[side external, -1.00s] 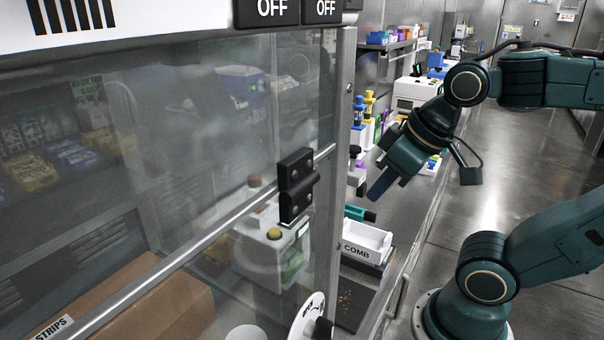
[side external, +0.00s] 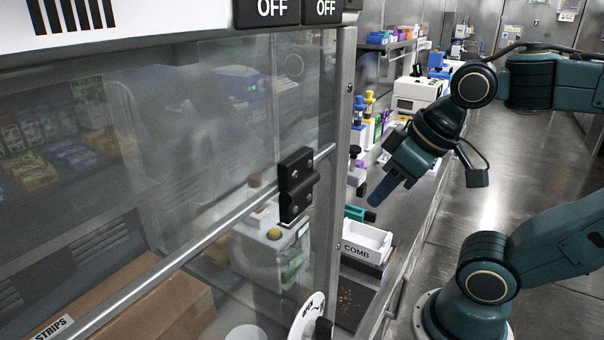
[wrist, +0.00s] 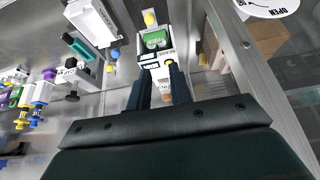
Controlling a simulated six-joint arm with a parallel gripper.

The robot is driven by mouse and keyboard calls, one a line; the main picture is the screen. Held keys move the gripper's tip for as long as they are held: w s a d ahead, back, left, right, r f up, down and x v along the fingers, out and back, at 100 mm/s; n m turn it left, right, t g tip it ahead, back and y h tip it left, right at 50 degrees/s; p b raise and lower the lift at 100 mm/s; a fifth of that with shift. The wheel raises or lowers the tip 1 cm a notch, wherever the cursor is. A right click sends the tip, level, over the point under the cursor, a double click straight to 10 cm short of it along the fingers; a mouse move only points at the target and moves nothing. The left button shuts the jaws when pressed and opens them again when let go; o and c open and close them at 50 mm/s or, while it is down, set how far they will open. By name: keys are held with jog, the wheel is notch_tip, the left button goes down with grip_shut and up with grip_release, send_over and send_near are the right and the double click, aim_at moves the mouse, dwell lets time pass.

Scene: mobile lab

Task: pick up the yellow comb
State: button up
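I cannot make out a yellow comb in either view. A white tray (side external: 366,243) labelled COMB stands on the bench, below my gripper in the side view; its inside looks empty from there. A white tray (wrist: 92,22) also shows at the upper left of the wrist view. My gripper (side external: 375,199) is in the air above the bench, pointing down and to the left. In the wrist view its two dark blue fingers (wrist: 158,70) are apart with nothing held between them. A white device with a green screen (wrist: 155,40) shows beyond the fingers.
A teal object (side external: 358,213) lies behind the tray. A glass cabinet front (side external: 180,150) with a black handle (side external: 297,185) stands left of my gripper. Yellow-and-blue pipettes (side external: 368,105) stand farther back. A dark mat (side external: 352,303) lies in front of the tray.

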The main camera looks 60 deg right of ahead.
jog(key=o, duration=0.4)
